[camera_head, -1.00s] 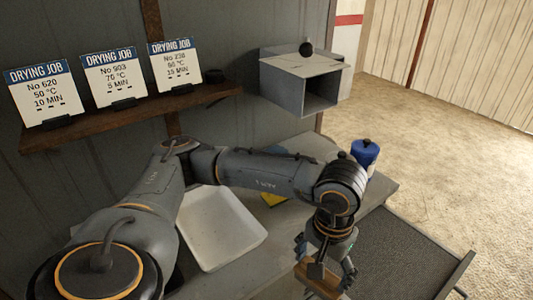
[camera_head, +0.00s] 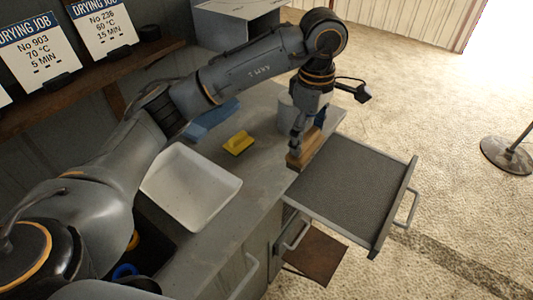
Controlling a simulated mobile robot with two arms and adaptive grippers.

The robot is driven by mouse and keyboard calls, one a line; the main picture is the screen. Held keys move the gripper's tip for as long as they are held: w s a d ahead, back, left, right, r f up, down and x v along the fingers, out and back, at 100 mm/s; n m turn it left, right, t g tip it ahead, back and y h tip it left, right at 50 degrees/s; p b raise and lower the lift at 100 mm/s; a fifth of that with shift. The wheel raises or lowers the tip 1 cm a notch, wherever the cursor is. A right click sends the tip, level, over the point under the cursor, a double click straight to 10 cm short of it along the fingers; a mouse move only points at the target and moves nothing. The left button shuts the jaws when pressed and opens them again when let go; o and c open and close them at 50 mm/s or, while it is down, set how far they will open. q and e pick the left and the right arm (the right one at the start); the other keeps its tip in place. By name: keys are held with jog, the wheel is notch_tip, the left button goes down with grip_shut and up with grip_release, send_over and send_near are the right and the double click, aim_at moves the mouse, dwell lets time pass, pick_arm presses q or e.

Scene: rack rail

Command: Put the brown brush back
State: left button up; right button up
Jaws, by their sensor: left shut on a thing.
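My left gripper (camera_head: 308,132) points down and is shut on the brown brush (camera_head: 303,157), a wooden block. It holds the brush at the edge of the grey counter, by the back left corner of the open drawer. I cannot tell whether the brush touches anything below. The gripper hides its upper part. The drawer (camera_head: 355,190) is pulled out, with a dark, bare inside and a handle at its front. My right gripper is not in view.
A white tray (camera_head: 190,190) and a yellow item (camera_head: 238,143) sit on the counter (camera_head: 225,207), with something blue (camera_head: 212,118) behind. A grey container stands behind my gripper. Job cards (camera_head: 103,25) stand on a wall shelf. A stand base (camera_head: 507,155) is on the floor at right.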

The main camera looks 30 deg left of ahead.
pick_arm(q)
jog(key=w+a+f+p, duration=0.1)
jog(key=a+f+p, duration=0.1)
jog(key=a+f, duration=0.2)
jog(key=w+a+f+p, duration=0.1)
jog(key=a+f+p, duration=0.1)
jog(key=a+f, duration=0.2)
jog(key=w+a+f+p, duration=0.1)
jog(key=a+f+p, duration=0.1)
jog(key=a+f, duration=0.1)
jog(key=shift+w+a+f+p, duration=0.1)
jog(key=shift+a+f+p, duration=0.3)
jog(key=shift+a, duration=0.05)
jog(key=shift+f, duration=0.2)
jog(key=shift+f, duration=0.1)
jog(key=shift+f+b, duration=0.15)
jog(key=shift+b, duration=0.25)
jog(key=o, duration=1)
jog(key=shift+c, duration=0.2)
